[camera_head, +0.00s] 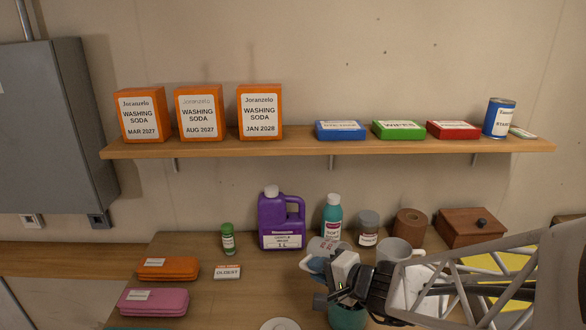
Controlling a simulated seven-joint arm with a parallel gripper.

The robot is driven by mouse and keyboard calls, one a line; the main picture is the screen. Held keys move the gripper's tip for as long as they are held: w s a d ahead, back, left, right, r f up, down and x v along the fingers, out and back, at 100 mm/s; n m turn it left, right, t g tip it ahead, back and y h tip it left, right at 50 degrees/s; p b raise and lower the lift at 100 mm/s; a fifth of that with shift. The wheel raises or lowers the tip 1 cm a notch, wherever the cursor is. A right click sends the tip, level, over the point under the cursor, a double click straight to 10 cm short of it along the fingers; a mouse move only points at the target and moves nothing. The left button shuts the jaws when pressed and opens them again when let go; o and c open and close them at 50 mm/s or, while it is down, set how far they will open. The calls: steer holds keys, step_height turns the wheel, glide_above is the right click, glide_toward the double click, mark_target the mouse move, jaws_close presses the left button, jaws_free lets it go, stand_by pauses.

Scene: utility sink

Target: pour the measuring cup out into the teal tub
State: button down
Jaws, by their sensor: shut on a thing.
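A clear measuring cup (322,245) with red markings is at the lower middle of the head view. My gripper (334,268) is shut on it, and the fingers and wrist hide part of it. The cup looks tilted, with something bluish near its lower left, but its contents are not clear. A teal tub (348,318) shows below my gripper at the bottom edge, mostly hidden by my gripper and cut off by the frame. The cup is above the tub. I cannot tell whether anything is flowing.
Behind the cup stand a purple jug (280,225), a teal bottle (331,213), a grey-lidded jar (368,228) and a brown roll (408,222). A white mug (397,249) is close to my arm. Orange (168,268) and pink (153,302) cases lie left. A shelf (330,147) runs above.

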steer(key=shift+w+f, duration=0.1)
steer(key=shift+w+a+f+g+h, duration=0.15)
steer(key=shift+f+g+h, duration=0.15)
steer(key=shift+g+h, duration=0.5)
steer(key=shift+w+a+f+g+h, duration=0.15)
steer(key=shift+f+g+h, duration=0.15)
steer(key=shift+g+h, duration=0.45)
steer(key=shift+g+h+b, duration=0.25)
steer(key=shift+g+b, duration=0.05)
steer(key=shift+g, duration=0.05)
steer(key=shift+w+a+f+g+h+b, duration=0.25)
steer(key=shift+w+a+f+g+h, duration=0.15)
steer(key=shift+f+g+h, duration=0.25)
steer(key=shift+w+a+f+g+h+b, duration=0.25)
steer(key=shift+w+a+f+g+h, duration=0.15)
steer(key=shift+f+g+h, duration=0.25)
steer(key=shift+w+a+f+g+h+b, duration=0.3)
steer(key=shift+w+a+f+g+h, duration=1.25)
steer(key=shift+w+f+g+h, duration=0.25)
steer(key=shift+s, duration=0.15)
steer(key=shift+a+r, duration=0.1)
steer(key=shift+r, duration=0.05)
